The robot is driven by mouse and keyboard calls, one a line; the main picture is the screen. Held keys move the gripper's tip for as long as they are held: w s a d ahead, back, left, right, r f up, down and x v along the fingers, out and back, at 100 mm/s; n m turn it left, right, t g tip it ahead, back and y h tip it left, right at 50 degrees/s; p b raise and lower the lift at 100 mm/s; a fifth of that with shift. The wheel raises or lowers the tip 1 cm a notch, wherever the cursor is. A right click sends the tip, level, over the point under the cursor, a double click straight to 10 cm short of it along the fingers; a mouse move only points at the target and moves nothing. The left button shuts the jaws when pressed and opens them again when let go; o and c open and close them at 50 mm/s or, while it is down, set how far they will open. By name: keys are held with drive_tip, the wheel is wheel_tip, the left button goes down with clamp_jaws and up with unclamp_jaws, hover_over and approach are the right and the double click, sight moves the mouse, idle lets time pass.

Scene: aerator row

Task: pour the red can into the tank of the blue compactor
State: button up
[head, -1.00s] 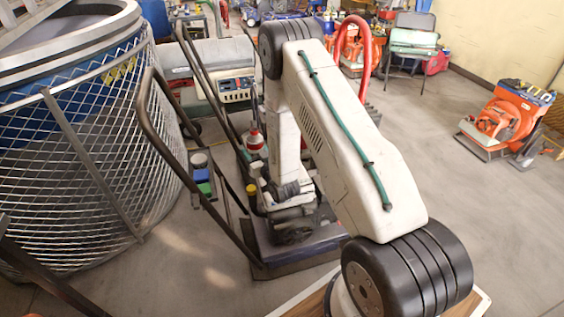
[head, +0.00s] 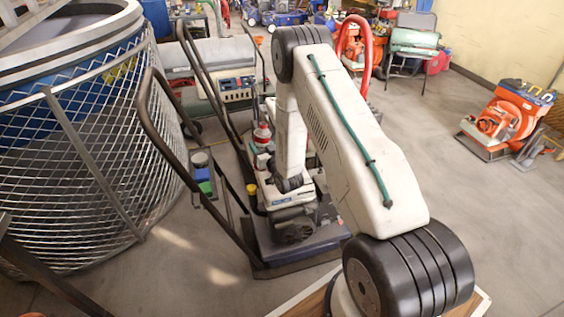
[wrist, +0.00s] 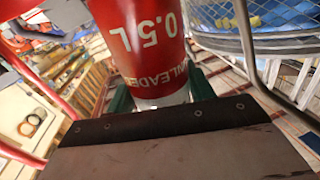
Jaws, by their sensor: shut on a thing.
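The red can (wrist: 145,40) fills the top middle of the wrist view, with pale "0.5 L" and "UNLEADED" lettering upside down in the picture and a whitish end nearest me. The green fingers of my gripper (wrist: 160,97) close on it from both sides. The blue compactor (head: 300,248) stands on the floor in the head view, with a dark blue base, a pale engine, a yellow cap (head: 251,189) and a long dark handle. My arm hides part of it. A small red and white shape (head: 262,133) beside my forearm may be the can. No pouring stream is visible.
A large mesh-sided blue drum (head: 80,150) stands close on the left. The compactor's dark handle bars (head: 155,120) rise between it and my arm. A pale machine (head: 228,85) is behind. Orange machines (head: 505,120) stand at right, with open floor before them.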

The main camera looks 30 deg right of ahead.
drive_tip(key=shift+f+m, duration=0.2)
drive_tip(key=shift+m, duration=1.1)
wheel_tip(320, 180, down, 4)
drive_tip(key=shift+a+f, duration=0.1)
drive_tip(key=shift+a, duration=0.05)
drive_tip(key=shift+f+m, duration=0.25)
drive_tip(key=shift+m, duration=0.35)
drive_tip(key=shift+f+m, duration=0.25)
drive_tip(key=shift+m, duration=0.95)
drive_tip(key=m, duration=0.1)
drive_tip(key=a+f+m, duration=0.1)
drive_tip(key=m, duration=0.1)
drive_tip(key=a+f+m, duration=0.1)
drive_tip(key=m, duration=0.1)
drive_tip(key=shift+w+f, duration=0.1)
drive_tip(key=shift+f, duration=0.15)
drive_tip(key=shift+a+f+m, duration=0.3)
drive_tip(key=shift+f+m, duration=0.4)
drive_tip(key=shift+m, duration=0.3)
drive_tip(key=shift+r+m, duration=0.9)
drive_tip(key=shift+r, duration=0.05)
drive_tip(key=shift+m, duration=0.5)
